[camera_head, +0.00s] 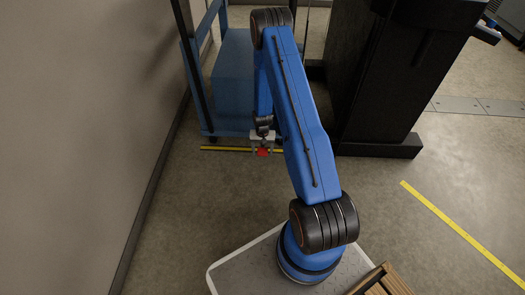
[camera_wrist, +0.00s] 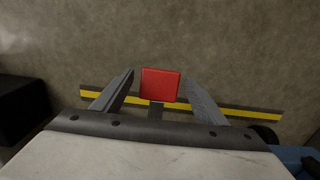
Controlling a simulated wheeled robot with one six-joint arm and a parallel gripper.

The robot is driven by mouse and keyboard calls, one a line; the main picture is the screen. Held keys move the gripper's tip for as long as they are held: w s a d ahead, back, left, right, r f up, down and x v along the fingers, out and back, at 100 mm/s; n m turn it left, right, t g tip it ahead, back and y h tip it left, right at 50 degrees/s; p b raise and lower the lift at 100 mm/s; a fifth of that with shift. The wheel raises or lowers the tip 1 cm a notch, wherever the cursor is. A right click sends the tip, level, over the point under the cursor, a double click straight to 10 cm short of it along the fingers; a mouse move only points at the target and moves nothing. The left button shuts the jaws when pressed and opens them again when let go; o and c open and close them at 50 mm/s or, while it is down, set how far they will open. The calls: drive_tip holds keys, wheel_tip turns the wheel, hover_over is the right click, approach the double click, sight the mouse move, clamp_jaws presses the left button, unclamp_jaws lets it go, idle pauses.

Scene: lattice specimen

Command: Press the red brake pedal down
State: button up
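The red brake pedal (camera_wrist: 160,85) is a flat red pad with a short dark stem below it in the wrist view. In the head view the pedal (camera_head: 263,152) is a small red patch low at the front of the blue cart (camera_head: 232,80). My gripper (camera_wrist: 159,77) is open, its two grey fingers apart on the left and right of the pedal, with narrow gaps visible. In the head view my gripper (camera_head: 263,147) points down at the pedal and partly hides it. I cannot tell whether any part touches the pedal.
A tall black cabinet (camera_head: 395,75) stands right of the cart. A grey wall (camera_head: 90,100) runs along the left. Yellow floor tape (camera_head: 215,148) passes by the pedal. A wooden crate (camera_head: 382,282) sits at the bottom. Open floor (camera_head: 400,230) lies to the right.

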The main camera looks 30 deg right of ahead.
drive_tip(key=shift+w+r, duration=0.1)
drive_tip(key=shift+w+d+r, duration=0.1)
drive_tip(key=shift+r, duration=0.4)
wheel_tip(320, 180, up, 16)
drive_tip(key=shift+r, duration=0.15)
idle(0.3)
idle(0.4)
wheel_tip(320, 180, up, 16)
drive_tip(key=n+t, duration=0.1)
hover_over(263, 152)
drive_tip(key=s+a, duration=0.2)
drive_tip(key=a, duration=0.3)
drive_tip(key=s+a+r+n+t, duration=0.1)
drive_tip(key=s+a+r, duration=0.25)
drive_tip(key=r, duration=0.45)
drive_tip(key=s+a+r+n, duration=0.1)
drive_tip(key=s+a+r, duration=0.1)
drive_tip(key=s+r, duration=0.35)
drive_tip(key=s+a+r+n+t, duration=0.1)
drive_tip(key=s+a+r, duration=0.1)
drive_tip(key=s+r, duration=0.3)
drive_tip(key=s+a+r+n+t, duration=0.1)
drive_tip(key=s+a+r, duration=0.2)
drive_tip(key=s, duration=0.9)
drive_tip(key=s+a+r+n, duration=0.1)
drive_tip(key=s+a+r, duration=0.2)
drive_tip(key=s+r, duration=0.5)
drive_tip(key=shift+s+a+r+n+t, duration=0.15)
drive_tip(key=shift+s+r+n+t, duration=0.1)
drive_tip(key=shift+s+n+t, duration=0.25)
